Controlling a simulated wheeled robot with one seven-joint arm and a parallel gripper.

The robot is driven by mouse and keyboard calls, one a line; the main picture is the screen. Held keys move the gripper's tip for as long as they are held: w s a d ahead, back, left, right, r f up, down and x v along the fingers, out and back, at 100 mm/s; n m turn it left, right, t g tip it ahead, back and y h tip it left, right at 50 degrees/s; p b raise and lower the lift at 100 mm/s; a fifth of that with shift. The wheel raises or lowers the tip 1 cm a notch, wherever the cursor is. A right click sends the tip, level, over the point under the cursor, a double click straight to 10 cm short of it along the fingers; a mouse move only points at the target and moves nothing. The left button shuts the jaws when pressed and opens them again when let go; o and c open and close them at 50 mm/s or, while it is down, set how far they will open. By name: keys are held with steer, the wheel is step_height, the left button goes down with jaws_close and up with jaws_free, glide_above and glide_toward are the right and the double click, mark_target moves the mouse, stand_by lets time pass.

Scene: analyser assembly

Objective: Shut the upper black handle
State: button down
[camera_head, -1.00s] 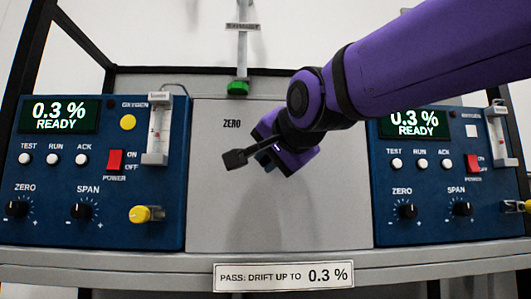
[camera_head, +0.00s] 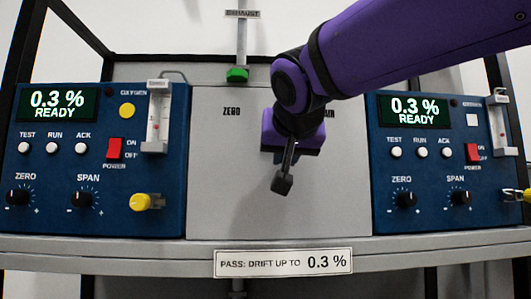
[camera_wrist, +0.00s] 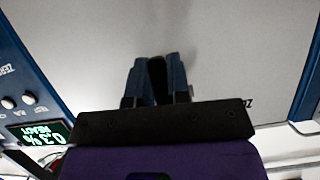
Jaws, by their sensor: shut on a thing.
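The upper black handle (camera_wrist: 157,80) shows in the wrist view as a dark piece between two blue fingers. My gripper (camera_wrist: 156,66) is shut on it, in front of the pale grey panel (camera_wrist: 80,40). In the head view my purple gripper (camera_head: 293,130) is at the upper middle of that panel, between the label ZERO and a partly covered label on the right.
Blue analysers stand left (camera_head: 100,165) and right (camera_head: 440,180) of the panel, both reading 0.3 % READY. A pipe with a green fitting (camera_head: 237,74) rises behind. A sign (camera_head: 284,263) is on the front ledge. The lower panel is clear.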

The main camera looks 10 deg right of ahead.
steer(key=shift+d+n, duration=0.1)
steer(key=shift+n, duration=0.2)
stand_by(0.4)
steer(key=c, duration=1.1)
jaws_free()
steer(key=v, duration=1)
steer(key=shift+s+r, duration=0.2)
steer(key=shift+s, duration=0.15)
